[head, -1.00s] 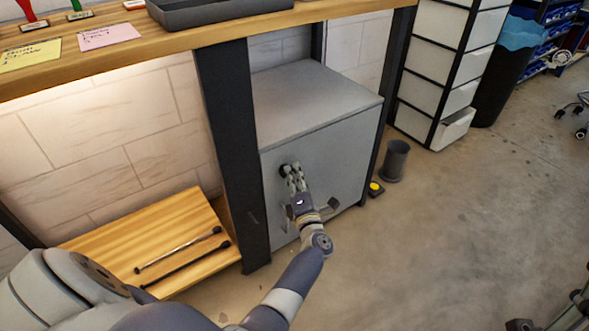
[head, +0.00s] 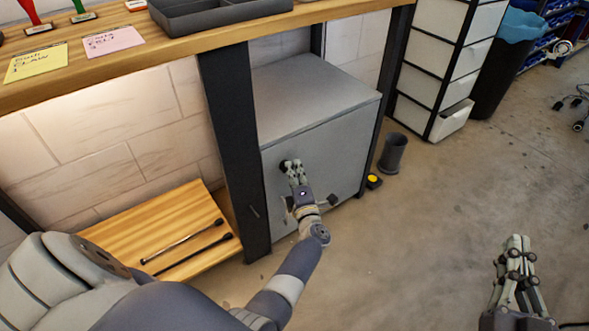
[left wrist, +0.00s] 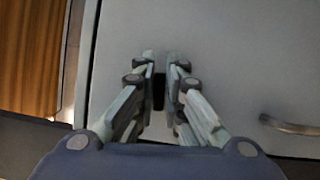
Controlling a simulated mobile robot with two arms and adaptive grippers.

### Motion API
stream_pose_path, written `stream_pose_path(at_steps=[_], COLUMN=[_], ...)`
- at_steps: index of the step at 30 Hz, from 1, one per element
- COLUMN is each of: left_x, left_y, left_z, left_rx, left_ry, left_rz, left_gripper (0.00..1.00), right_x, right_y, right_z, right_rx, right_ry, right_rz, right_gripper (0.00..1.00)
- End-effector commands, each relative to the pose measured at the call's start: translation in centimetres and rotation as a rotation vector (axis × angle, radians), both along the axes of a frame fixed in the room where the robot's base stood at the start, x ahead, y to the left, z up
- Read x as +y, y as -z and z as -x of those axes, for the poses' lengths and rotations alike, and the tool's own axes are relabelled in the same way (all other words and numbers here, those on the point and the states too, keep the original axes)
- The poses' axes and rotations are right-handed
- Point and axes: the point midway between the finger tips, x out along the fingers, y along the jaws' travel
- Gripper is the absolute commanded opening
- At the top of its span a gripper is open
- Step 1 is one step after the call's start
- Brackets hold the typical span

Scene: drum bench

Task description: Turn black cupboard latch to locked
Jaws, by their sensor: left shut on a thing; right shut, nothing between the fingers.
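The grey cupboard (head: 335,150) stands under the bench with its door shut. The black latch (head: 285,166) is on the upper left of the door. My left gripper (head: 291,168) is shut on the latch, its fingers pointing at the door. In the left wrist view the dark latch (left wrist: 159,90) shows between the fingertips of the left gripper (left wrist: 159,72). The fingers hide most of the latch, so its exact angle is hard to tell. My right gripper (head: 516,245) is shut and empty, above the floor at the lower right, away from the cupboard.
A door handle (left wrist: 290,125) is right of the left gripper in the wrist view. A dark bench leg (head: 233,150) stands just left of the cupboard. A wooden shelf (head: 165,235) holds two rods. A grey bin (head: 393,153) and a yellow-topped object (head: 374,181) stand right of the cupboard.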

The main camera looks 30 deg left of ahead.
Motion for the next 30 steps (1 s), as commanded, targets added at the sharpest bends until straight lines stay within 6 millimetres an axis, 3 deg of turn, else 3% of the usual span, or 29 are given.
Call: stream_pose_path(at_steps=[11, 12, 15, 30], left_x=[-0.05, -0.05, -0.04, 0.01], left_y=[0.07, 0.07, 0.05, 0.07], left_z=[-0.02, -0.02, -0.02, -0.01], left_rx=[0.002, 0.002, 0.002, -0.003], left_ry=[0.001, 0.001, 0.001, 0.0], left_rz=[0.001, 0.001, 0.001, 0.001], left_gripper=[0.0, 0.12, 0.3, 0.3], right_x=[-0.03, -0.03, -0.03, -0.01], right_y=[0.18, 0.17, 0.15, 0.33], right_z=[-0.02, -0.01, -0.01, -0.03], right_rx=[0.009, 0.009, 0.008, 0.008], right_ry=[0.001, 0.001, 0.001, 0.0], right_rz=[0.002, 0.002, 0.002, 0.003], right_gripper=[0.0, 0.0, 0.0, 0.0])
